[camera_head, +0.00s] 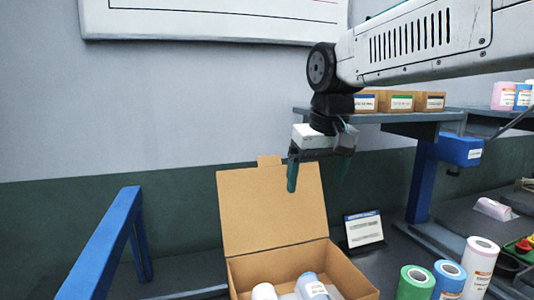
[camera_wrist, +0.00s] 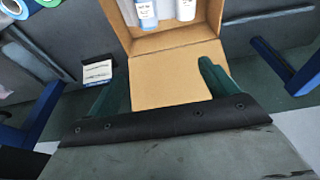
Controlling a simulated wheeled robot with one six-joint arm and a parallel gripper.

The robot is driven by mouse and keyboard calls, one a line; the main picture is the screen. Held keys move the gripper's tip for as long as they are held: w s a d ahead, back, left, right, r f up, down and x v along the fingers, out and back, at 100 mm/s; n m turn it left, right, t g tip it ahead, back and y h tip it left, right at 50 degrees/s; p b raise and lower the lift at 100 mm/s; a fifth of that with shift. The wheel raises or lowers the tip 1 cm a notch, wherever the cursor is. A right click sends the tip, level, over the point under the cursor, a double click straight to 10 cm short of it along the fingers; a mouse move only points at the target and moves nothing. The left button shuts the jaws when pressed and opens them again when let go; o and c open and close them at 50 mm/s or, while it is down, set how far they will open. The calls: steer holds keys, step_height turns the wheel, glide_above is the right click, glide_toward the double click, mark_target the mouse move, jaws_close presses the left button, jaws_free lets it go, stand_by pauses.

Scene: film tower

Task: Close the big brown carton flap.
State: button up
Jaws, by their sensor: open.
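The brown carton (camera_head: 300,264) stands on the dark bench, with its big flap (camera_head: 270,207) raised upright at the back and leaning slightly back. A small tab sticks up from the flap's top edge. Bottles (camera_head: 310,286) lie or stand inside the carton. My gripper (camera_head: 318,180) points down, open and empty, in front of or above the flap's upper part in the head view; the exact gap cannot be told.
A blue frame (camera_head: 105,245) stands left of the carton. A label card (camera_head: 364,229) stands to its right. Rolls of pink, blue and green film (camera_head: 448,278) stand at the front right. A shelf (camera_head: 380,116) with small cartons lies behind my arm.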

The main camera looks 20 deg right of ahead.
steer(key=t, duration=0.1)
glide_toward(269, 160)
steer(key=shift+w+x, duration=0.2)
steer(key=shift+x, duration=1.8)
steer(key=shift+w+x, duration=0.15)
steer(key=shift+x, duration=1.8)
